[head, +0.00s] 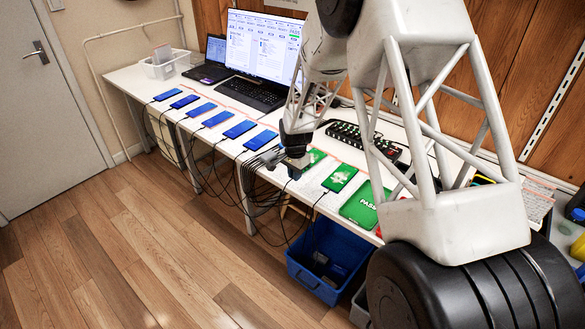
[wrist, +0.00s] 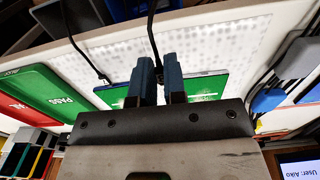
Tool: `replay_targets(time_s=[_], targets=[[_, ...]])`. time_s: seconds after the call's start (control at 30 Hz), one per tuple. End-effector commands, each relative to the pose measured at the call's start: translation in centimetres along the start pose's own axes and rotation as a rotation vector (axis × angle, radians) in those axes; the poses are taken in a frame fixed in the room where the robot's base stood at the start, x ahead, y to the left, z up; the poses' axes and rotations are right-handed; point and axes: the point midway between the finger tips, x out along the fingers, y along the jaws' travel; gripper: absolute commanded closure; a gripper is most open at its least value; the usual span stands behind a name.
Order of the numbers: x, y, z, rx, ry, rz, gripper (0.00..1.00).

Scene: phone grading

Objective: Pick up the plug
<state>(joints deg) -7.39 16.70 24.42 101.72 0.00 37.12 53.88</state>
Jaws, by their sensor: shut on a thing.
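In the wrist view, a black cable (wrist: 152,32) runs from the table edge down to between the two dark blue fingers of my gripper (wrist: 159,65). My gripper is shut on the plug at the end of this cable; the plug is mostly hidden by the fingers. A phone with a green screen (wrist: 207,88) lies beneath the fingers. I cannot tell whether the plug sits in its port. In the head view, my gripper (head: 296,170) is low over the table's front edge, beside the green-screened phone (head: 316,156).
Several blue-screened phones (head: 238,129) line the table to the left, with cables hanging off the front. Another green-screened phone (head: 340,178) and a green PASS tray (head: 359,208) lie to the right. A blue bin (head: 303,276) stands below. A laptop (head: 252,94) and black hub (head: 362,140) are behind.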

Motion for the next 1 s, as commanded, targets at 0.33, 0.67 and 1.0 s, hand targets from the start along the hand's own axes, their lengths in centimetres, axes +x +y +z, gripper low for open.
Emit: replay_targets(time_s=[0.33,0.67,1.0], targets=[[-0.5,4.4,3.2,0.000,-0.001,0.001,1.00],[-0.8,6.7,4.9,0.000,0.000,0.000,1.00],[-0.8,7.1,5.2,0.000,0.000,0.001,1.00]])
